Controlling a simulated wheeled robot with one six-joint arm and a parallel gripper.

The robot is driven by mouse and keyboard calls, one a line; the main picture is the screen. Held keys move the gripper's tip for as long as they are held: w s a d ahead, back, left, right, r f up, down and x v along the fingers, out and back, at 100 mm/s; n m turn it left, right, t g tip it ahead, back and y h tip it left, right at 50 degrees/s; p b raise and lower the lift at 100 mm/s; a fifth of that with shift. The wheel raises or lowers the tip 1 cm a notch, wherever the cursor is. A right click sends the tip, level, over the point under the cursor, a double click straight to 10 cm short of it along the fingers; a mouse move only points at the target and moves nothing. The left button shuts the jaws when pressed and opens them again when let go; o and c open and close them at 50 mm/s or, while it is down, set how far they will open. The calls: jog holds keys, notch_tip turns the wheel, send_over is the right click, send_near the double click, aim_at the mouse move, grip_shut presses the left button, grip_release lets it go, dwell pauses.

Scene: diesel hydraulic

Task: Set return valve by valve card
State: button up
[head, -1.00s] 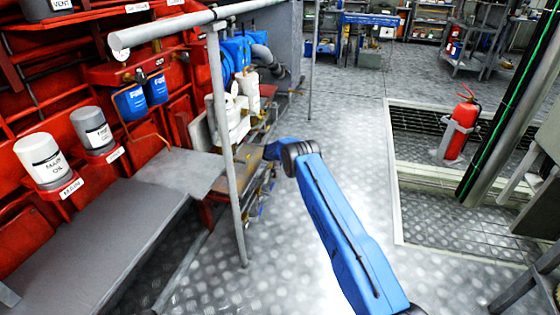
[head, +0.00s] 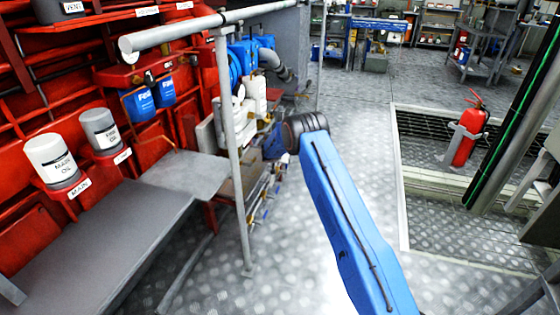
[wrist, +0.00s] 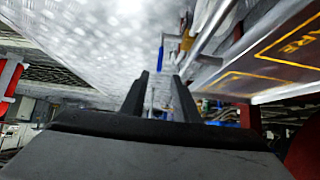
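My gripper (wrist: 160,76) shows in the wrist view with its two dark fingers apart and nothing clearly held between them. Slim pipes with a brass-coloured fitting (wrist: 187,42) lie beyond the fingertips, up and to the right. A thin blue part (wrist: 161,57) shows beyond the gap between the fingers. In the head view, pipes and small fittings (head: 262,192) run low along the red machine. My blue arm reaches toward them, and my gripper is hidden there. I cannot make out the return valve or the valve card.
A grey rail post (head: 237,160) stands left of my arm, before the machine. A grey step (head: 90,245) lies left of it. A panel (wrist: 285,55) with yellow lines is close on the wrist view's right. A red extinguisher (head: 468,135) stands right; the floor between is open.

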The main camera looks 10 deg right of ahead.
jog(key=shift+v, duration=2.3)
